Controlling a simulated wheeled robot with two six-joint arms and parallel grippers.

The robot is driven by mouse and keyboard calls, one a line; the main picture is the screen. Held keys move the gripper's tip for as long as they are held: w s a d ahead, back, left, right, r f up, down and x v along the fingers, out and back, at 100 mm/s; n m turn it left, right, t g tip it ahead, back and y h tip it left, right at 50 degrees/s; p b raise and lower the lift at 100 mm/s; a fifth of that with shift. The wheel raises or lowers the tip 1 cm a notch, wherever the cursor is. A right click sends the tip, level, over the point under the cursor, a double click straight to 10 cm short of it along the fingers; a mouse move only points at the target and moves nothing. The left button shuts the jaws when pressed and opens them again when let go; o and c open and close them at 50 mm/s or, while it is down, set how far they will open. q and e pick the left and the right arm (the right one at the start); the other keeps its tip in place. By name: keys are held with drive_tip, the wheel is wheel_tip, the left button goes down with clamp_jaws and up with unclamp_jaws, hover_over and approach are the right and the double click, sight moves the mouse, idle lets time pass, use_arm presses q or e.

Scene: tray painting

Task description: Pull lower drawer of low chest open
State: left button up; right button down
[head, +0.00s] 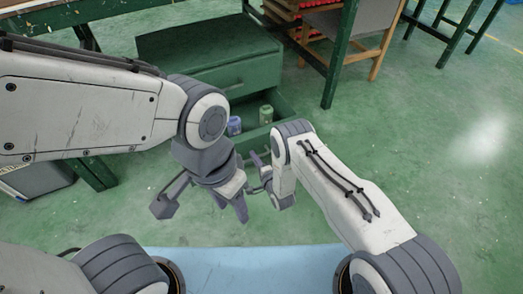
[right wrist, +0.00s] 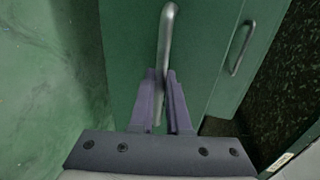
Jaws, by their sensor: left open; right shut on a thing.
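The low green chest (head: 205,50) stands at the back in the head view. Its lower drawer (head: 254,142) is pulled out, and I can see inside it. My right gripper (head: 257,174) is at the drawer's front, partly hidden by my arms. In the right wrist view the right gripper (right wrist: 165,90) is shut on the grey bar handle (right wrist: 169,28) of the drawer front (right wrist: 130,45). The upper drawer is shut; its handle (right wrist: 243,48) shows to the right. My left gripper (head: 201,207) is open and empty over the floor, in front of the drawer.
A blue can (head: 234,126) and a green can (head: 266,114) stand in the lower drawer. A green-legged table (head: 340,60) and a wooden chair (head: 372,45) are at the back right. Open green floor (head: 430,150) lies to the right.

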drive_tip(key=shift+s+d, duration=0.1)
drive_tip(key=shift+s, duration=0.05)
drive_tip(key=c, duration=0.9)
unclamp_jaws()
drive_tip(key=shift+s, duration=0.1)
drive_tip(key=p+v, duration=0.5)
drive_tip(key=v, duration=0.5)
drive_tip(key=shift+s, duration=0.15)
